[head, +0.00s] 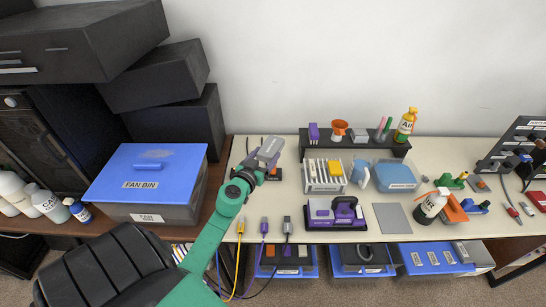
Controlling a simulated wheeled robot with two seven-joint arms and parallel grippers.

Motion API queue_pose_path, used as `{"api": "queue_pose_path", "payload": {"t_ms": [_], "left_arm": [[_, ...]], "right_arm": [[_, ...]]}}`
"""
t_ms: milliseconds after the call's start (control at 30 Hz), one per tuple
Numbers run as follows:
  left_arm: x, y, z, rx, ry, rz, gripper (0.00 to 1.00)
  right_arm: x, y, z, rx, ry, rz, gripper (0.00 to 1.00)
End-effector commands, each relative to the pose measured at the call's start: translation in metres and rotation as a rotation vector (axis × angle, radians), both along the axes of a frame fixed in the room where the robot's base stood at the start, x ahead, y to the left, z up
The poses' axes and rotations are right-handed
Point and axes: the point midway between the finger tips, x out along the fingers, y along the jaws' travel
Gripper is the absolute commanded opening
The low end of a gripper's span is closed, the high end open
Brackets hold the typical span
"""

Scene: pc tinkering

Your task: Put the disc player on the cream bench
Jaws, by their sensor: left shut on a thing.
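My left gripper (262,166) reaches in from the lower left on a green arm and is shut on a small grey box-like object (270,149), which I take to be the disc player. The gripper and the object are over the left back part of the cream bench (285,190). I cannot tell whether the object touches the bench top. The gripper hides part of it. My right gripper is out of view.
A dark shelf (360,142) with small items stands along the back. A white rack (324,175), blue case (397,176), purple device (336,213) and grey mat (393,218) occupy the middle. A blue-lidded fan bin (147,175) stands left. Cables hang at the front edge.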

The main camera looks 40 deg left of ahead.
Motion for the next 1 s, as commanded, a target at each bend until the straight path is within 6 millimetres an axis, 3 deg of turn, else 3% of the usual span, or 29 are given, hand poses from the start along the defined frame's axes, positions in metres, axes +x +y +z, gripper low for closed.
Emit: {"api": "queue_pose_path", "payload": {"t_ms": [33,200,300,433,600,1000], "left_arm": [[0.000,0.000,-0.032,0.002,0.000,0.000,0.16],[0.000,0.000,-0.080,0.003,-0.001,-0.001,0.16],[0.000,0.000,-0.098,0.003,-0.001,-0.001,0.16],[0.000,0.000,-0.111,0.003,-0.001,0.000,0.16],[0.000,0.000,-0.144,0.004,0.001,-0.002,0.16],[0.000,0.000,-0.146,-0.002,-0.003,0.000,0.16]], "right_arm": [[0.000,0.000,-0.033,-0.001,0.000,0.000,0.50],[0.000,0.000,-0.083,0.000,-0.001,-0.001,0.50],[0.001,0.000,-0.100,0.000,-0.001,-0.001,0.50],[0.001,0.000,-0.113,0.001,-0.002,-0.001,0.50],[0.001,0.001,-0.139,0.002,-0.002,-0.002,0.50],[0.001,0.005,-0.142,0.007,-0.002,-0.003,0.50]]}}
